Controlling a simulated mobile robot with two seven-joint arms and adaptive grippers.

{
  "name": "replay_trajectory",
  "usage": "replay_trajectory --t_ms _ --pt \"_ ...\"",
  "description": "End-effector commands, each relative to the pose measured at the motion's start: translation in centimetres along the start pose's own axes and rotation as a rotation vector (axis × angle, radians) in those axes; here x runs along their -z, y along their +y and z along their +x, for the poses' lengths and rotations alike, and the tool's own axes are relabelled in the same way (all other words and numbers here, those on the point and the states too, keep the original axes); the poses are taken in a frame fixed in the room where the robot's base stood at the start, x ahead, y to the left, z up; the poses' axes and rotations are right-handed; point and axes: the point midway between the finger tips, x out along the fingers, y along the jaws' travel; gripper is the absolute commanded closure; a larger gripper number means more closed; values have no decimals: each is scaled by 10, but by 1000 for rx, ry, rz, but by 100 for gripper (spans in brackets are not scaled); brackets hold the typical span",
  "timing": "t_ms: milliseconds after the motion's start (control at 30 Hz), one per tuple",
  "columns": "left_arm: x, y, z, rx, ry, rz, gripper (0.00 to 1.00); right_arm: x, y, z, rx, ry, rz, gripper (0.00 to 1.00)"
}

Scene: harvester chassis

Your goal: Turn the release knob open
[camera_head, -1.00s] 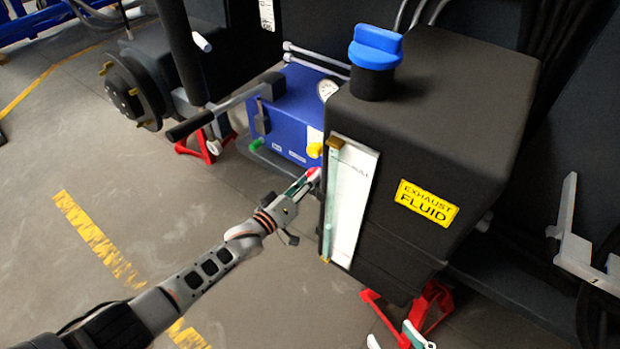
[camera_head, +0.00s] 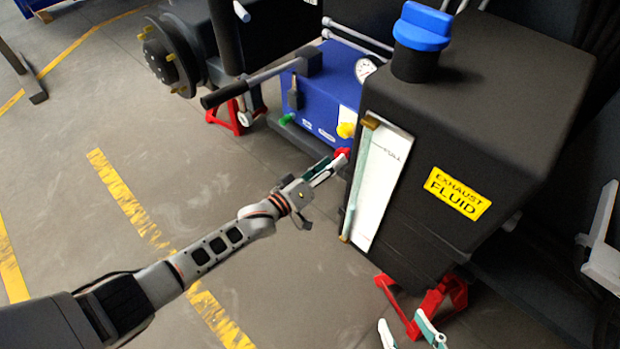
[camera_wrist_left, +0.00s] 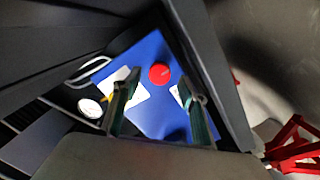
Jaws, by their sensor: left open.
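A red round knob (camera_head: 343,152) sits on the blue hydraulic unit (camera_head: 302,107), partly hidden in the head view by my left fingers. In the left wrist view the red knob (camera_wrist_left: 160,73) lies ahead between the spread fingertips, on the blue face. My left gripper (camera_head: 330,167) is open and empty, pointing at the knob; I cannot tell whether it touches. Its two fingers (camera_wrist_left: 160,98) also show in the wrist view. No label tells which knob is the release. My right gripper (camera_head: 408,328) shows only its fingertips at the bottom edge, apart and empty.
The black exhaust fluid tank (camera_head: 480,130) with a blue cap (camera_head: 423,26) stands close right of my left gripper. Red stands (camera_head: 430,305) are below.

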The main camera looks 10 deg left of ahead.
Motion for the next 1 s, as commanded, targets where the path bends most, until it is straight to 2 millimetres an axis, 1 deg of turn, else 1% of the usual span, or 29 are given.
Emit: replay_trajectory --t_ms 33,300,400,500,700,1000 --pt "-1 -2 -11 1 -1 0 57 0 0 0 0 -1 0 60" --pt "0 -1 -58 1 0 0 57 0 0 0 -1 -1 0 60" --pt "0 0 -72 0 -1 0 57 0 0 0 -1 -1 0 60" --pt "0 0 -82 0 0 0 57 0 0 0 -1 -1 0 60" --pt "1 0 -90 -1 1 1 57 0 0 0 -1 -1 0 60" --pt "1 0 -90 -1 1 1 57 0 0 0 -1 -1 0 60"
